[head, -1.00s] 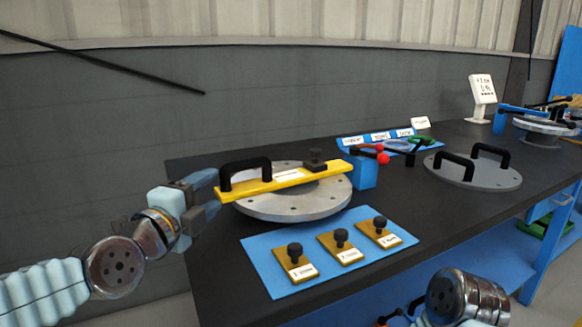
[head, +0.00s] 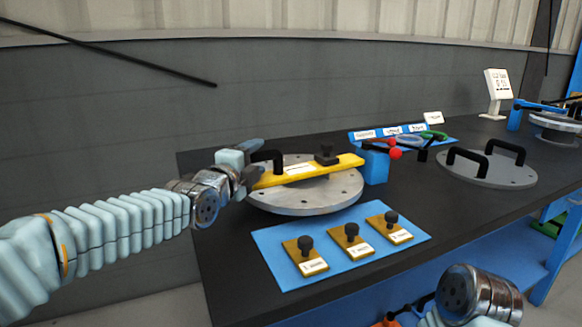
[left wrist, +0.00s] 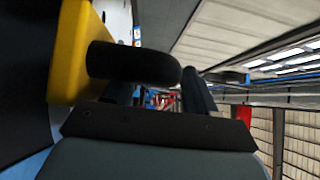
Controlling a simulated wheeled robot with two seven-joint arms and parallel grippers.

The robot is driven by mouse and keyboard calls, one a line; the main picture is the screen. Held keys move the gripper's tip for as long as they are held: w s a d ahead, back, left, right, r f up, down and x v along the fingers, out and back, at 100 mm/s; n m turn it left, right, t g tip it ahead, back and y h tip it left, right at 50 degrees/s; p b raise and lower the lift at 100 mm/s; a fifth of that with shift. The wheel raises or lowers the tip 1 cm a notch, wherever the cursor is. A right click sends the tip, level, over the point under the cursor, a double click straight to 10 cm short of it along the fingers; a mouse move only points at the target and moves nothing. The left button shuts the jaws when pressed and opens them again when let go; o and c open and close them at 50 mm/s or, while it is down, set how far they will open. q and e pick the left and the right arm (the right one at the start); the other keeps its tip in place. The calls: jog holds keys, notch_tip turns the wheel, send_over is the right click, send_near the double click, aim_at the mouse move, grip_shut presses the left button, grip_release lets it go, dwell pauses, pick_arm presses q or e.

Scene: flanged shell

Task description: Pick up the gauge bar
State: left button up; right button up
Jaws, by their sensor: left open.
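The gauge bar (head: 318,171) is a yellow bar with a white label, a black arched handle near its left end and a dark knobbed block near its right end. It lies across the top of a grey flanged ring (head: 300,208). My left gripper (head: 256,161) is open at the bar's left end, beside the handle. In the left wrist view, the yellow bar (left wrist: 72,50) is at the left, and the black handle (left wrist: 135,63) reaches across toward the space between the open fingers (left wrist: 158,92). I cannot tell whether they touch. My right gripper is out of view.
A blue mat (head: 272,245) with several knobbed brass blocks lies in front of the ring. A blue block (head: 376,168) with a red-balled lever stands right of the bar. A grey disc with two handles (head: 490,178) lies farther right.

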pick_arm(q)
grip_shut()
dwell(0.3)
jog(key=shift+r, duration=0.1)
jog(key=shift+r, duration=0.1)
